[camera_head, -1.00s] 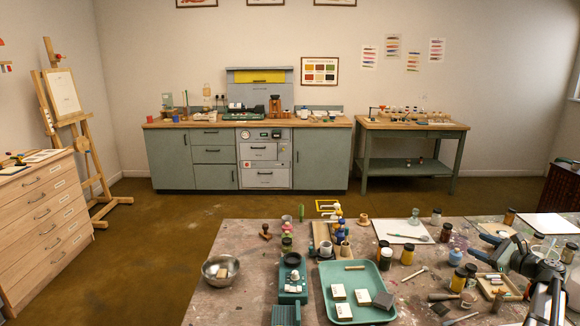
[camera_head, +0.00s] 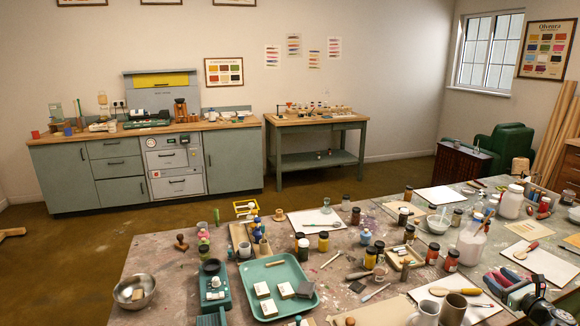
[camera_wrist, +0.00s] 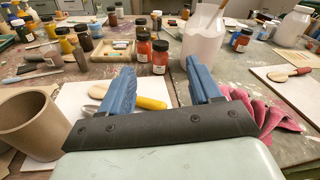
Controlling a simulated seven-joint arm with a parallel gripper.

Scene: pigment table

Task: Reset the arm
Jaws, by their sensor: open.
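My gripper (camera_wrist: 160,88) shows in the wrist view with two blue fingers spread apart and nothing between them. It is above the worktable, with a white board and a yellow-handled tool (camera_wrist: 150,103) beyond it. In the head view my gripper (camera_head: 498,283) is at the lower right, over the table's near right part. My dark wrist partly leaves the picture there.
The paint-marked table (camera_head: 150,255) is crowded. A green tray (camera_head: 262,268) with small blocks, a metal bowl (camera_head: 134,291), several jars and two mugs, one brown (camera_head: 453,309), stand on it.

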